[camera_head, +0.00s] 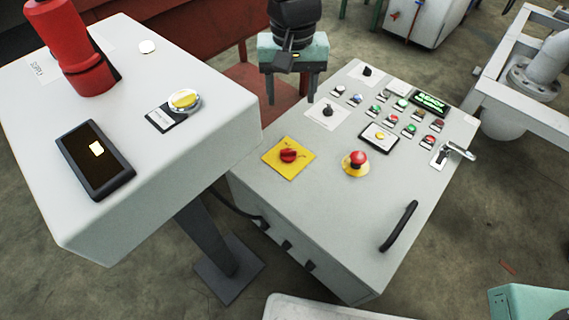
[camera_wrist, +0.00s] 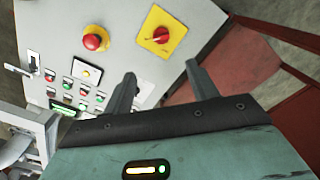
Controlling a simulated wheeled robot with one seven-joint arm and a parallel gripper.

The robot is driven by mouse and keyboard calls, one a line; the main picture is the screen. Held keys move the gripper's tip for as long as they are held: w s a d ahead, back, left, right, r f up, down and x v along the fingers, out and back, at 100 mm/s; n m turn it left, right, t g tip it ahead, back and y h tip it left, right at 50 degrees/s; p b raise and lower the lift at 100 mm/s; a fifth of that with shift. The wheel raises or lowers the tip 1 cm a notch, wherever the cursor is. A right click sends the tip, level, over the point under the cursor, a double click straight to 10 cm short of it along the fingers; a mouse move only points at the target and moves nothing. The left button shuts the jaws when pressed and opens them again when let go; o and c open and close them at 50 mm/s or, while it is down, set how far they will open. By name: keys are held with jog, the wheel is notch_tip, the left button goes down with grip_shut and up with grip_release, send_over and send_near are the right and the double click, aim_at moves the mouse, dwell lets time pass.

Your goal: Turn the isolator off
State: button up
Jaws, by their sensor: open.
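The isolator is a red rotary knob (camera_head: 288,156) on a square yellow plate (camera_head: 271,155), on the sloped face of the grey control panel (camera_head: 330,200). In the wrist view the red knob (camera_wrist: 161,35) and its yellow plate (camera_wrist: 152,52) lie beyond the fingertips, near the top. My gripper (camera_head: 291,101) hangs above the panel's back left edge, behind the yellow plate. In the wrist view its two fingers (camera_wrist: 162,72) stand apart with nothing between them. The gripper is apart from the knob.
A red emergency button (camera_head: 358,159) sits right of the isolator. Several small buttons and a black selector (camera_head: 328,111) lie behind it. A grey supply box (camera_head: 190,55) with a red fitting (camera_head: 75,50) stands at left. White pipework (camera_head: 535,75) is at right.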

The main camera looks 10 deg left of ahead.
aim_at(288, 151)
jog(key=f+b, duration=0.3)
jog(key=f, duration=0.6)
jog(key=f+b, duration=0.3)
jog(key=f, duration=0.6)
jog(key=shift+a, duration=0.2)
jog(key=shift+r, duration=0.1)
jog(key=c, duration=1)
